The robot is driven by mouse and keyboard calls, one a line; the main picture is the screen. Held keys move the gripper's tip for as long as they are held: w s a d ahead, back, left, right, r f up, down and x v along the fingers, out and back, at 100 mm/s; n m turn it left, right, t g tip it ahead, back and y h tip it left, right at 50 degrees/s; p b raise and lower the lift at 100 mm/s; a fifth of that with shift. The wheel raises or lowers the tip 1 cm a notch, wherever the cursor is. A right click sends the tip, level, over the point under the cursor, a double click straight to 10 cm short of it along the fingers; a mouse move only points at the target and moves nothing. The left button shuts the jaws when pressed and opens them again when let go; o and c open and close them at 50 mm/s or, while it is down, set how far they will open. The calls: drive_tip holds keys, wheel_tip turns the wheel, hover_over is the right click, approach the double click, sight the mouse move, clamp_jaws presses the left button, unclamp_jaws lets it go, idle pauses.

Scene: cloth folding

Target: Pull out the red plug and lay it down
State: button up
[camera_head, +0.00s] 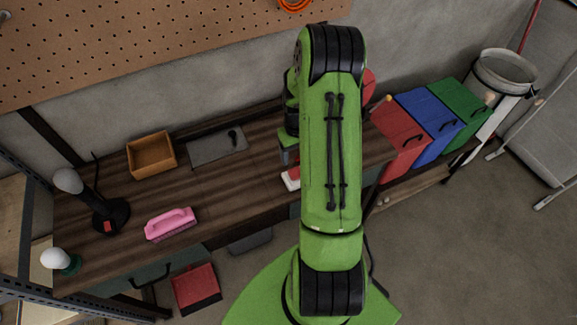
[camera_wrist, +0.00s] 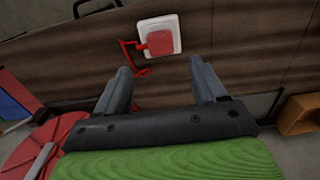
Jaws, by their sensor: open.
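The red plug (camera_wrist: 159,43) sits in a square white socket base (camera_wrist: 171,23) on the wooden table in the wrist view. A thin red cord (camera_wrist: 131,50) lies beside it on the left. My gripper (camera_wrist: 160,66) is open and empty, with its fingertips spread either side of and short of the plug; I see no contact. In the head view my arm hides most of this spot; only part of the white base (camera_head: 290,182) shows beside the arm, with a bit of red above it.
Red (camera_head: 398,140), blue (camera_head: 430,120) and green (camera_head: 462,106) bins stand at the right. The table between brush and socket is clear.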

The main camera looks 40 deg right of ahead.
sight(295, 171)
drive_tip(key=shift+s, duration=0.1)
drive_tip(key=shift+w+f+b, duration=0.25)
drive_tip(key=shift+f+b, duration=0.2)
drive_tip(key=shift+f, duration=0.2)
wheel_tip(295, 171, down, 8)
drive_tip(key=b, duration=0.6)
drive_tip(key=shift+s, duration=0.1)
drive_tip(key=shift+r, duration=0.15)
idle(0.4)
drive_tip(key=shift+c, duration=0.3)
clamp_jaws()
drive_tip(key=shift+r+p, duration=1.7)
drive_tip(key=shift+r, duration=1.3)
